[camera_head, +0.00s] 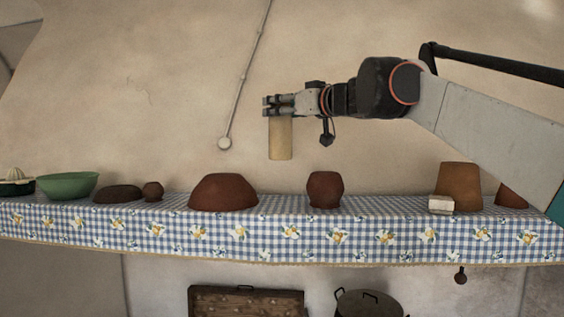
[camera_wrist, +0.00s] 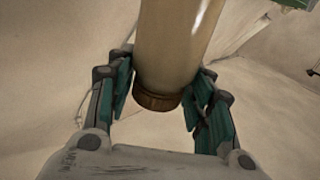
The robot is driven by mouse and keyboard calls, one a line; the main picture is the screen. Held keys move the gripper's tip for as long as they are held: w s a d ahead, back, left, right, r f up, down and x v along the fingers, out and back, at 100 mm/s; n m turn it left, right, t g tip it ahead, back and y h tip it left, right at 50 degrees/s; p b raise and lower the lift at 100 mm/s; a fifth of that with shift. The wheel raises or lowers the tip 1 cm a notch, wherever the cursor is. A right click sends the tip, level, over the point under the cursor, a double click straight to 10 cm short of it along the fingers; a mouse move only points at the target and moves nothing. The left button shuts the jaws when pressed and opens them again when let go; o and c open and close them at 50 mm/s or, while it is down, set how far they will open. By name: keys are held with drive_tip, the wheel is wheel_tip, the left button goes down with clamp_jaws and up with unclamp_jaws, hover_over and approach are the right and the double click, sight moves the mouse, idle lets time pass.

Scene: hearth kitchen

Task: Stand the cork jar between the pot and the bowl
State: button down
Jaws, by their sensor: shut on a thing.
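The cork jar (camera_head: 280,140) is a pale tan cylinder, held upright in the air in the head view. My gripper (camera_head: 277,105) is shut on its upper end. In the wrist view the jar (camera_wrist: 180,40) is between the fingers (camera_wrist: 163,95), its brown cork (camera_wrist: 158,101) showing. A round brown pot (camera_head: 325,189) stands on the cloth-covered shelf, below and right of the jar. A wide brown bowl (camera_head: 223,193), apparently upside down, is below and left. The jar hangs well above the gap between them, touching neither.
The shelf's blue checked cloth (camera_head: 290,232) is bare between bowl and pot. At right are a terracotta pot (camera_head: 459,184) and a small pale block (camera_head: 441,204). At left are a small round pot (camera_head: 153,191), a flat brown dish (camera_head: 118,194) and a green bowl (camera_head: 67,186).

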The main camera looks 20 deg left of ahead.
sight(288, 157)
wheel_tip(288, 157, down, 12)
drive_tip(key=shift+f+p, duration=0.15)
drive_tip(key=shift+p, duration=0.2)
drive_tip(key=shift+f, duration=0.1)
drive_tip(key=c, duration=0.8)
unclamp_jaws()
